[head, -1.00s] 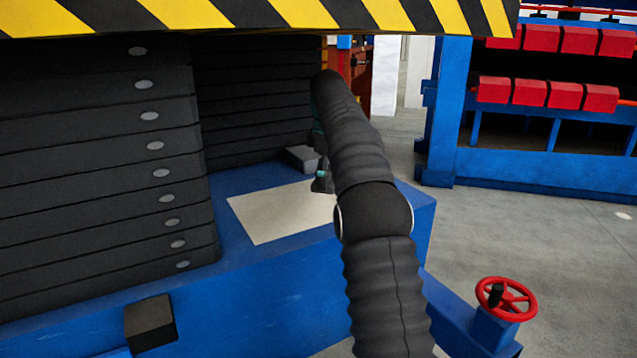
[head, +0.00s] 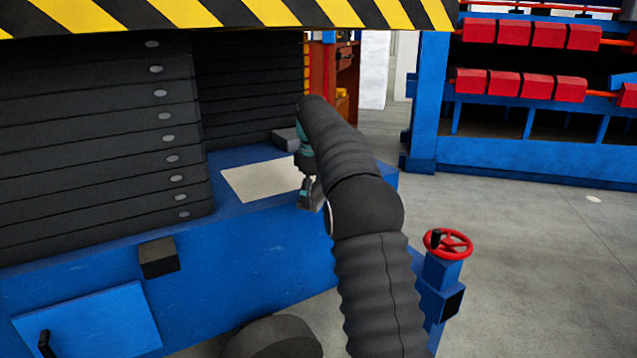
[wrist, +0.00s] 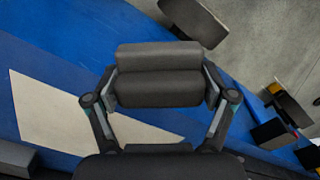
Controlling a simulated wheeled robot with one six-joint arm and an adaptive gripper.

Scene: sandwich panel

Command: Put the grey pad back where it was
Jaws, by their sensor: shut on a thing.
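The grey pad (wrist: 158,88) is a dark grey, rounded block. It is held crosswise between the two fingers of my gripper (wrist: 160,93) in the wrist view. In the head view my gripper (head: 308,190) hangs at the right front of a pale beige sheet (head: 255,181) on the blue machine bed (head: 225,213). My arm partly hides the gripper there, and the pad is hard to make out. In the wrist view the beige sheet (wrist: 50,115) lies left of and behind the pad. Whether the pad touches the bed I cannot tell.
A grey block (head: 286,140) lies at the sheet's back edge. A black block (head: 158,257) sticks out from the bed's front. Stacked dark slabs (head: 100,130) stand at left under a striped beam (head: 230,14). A red handwheel (head: 448,244) stands at right, with open floor beyond.

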